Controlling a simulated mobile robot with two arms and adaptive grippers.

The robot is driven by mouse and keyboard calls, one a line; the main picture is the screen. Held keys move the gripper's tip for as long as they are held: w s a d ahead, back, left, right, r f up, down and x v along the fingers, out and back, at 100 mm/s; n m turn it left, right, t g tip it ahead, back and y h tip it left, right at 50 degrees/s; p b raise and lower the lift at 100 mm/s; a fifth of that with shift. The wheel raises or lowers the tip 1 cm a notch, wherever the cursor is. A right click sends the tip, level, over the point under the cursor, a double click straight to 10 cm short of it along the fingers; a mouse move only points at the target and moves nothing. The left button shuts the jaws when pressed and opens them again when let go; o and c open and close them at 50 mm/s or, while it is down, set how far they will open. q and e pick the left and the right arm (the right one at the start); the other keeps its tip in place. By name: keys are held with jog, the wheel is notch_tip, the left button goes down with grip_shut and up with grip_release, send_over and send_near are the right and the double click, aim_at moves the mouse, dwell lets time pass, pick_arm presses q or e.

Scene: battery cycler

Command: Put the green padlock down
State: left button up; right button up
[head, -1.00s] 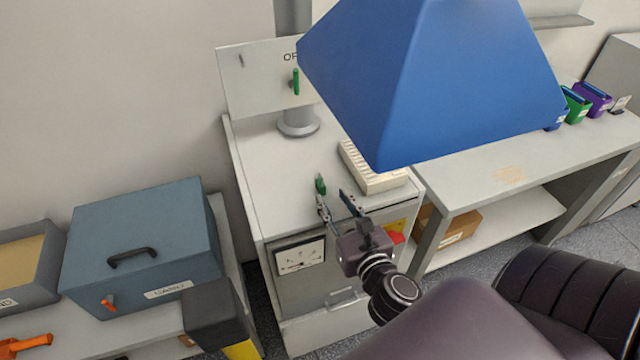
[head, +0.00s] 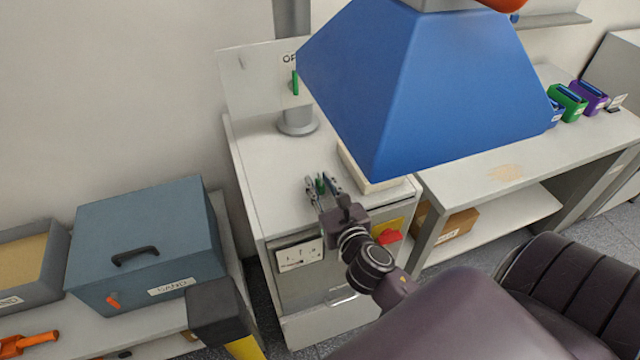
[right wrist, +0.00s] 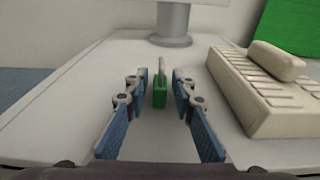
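The green padlock (head: 320,184) stands upright on the white top of the battery cycler cabinet (head: 262,160). In the right wrist view the padlock (right wrist: 160,92) shows a green body and a grey shackle pointing up. My right gripper (head: 322,184) is open around it, with one finger on each side. In the right wrist view a gap shows between the padlock and each finger of the gripper (right wrist: 160,88). My left gripper is not in view.
A cream slotted tray (right wrist: 262,98) is right of the padlock. A sign panel with a green tag (head: 294,84) stands on a post behind. A large blue hood (head: 430,90) hangs above. A blue-grey sand box (head: 150,235) is at left.

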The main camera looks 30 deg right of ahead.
grip_shut()
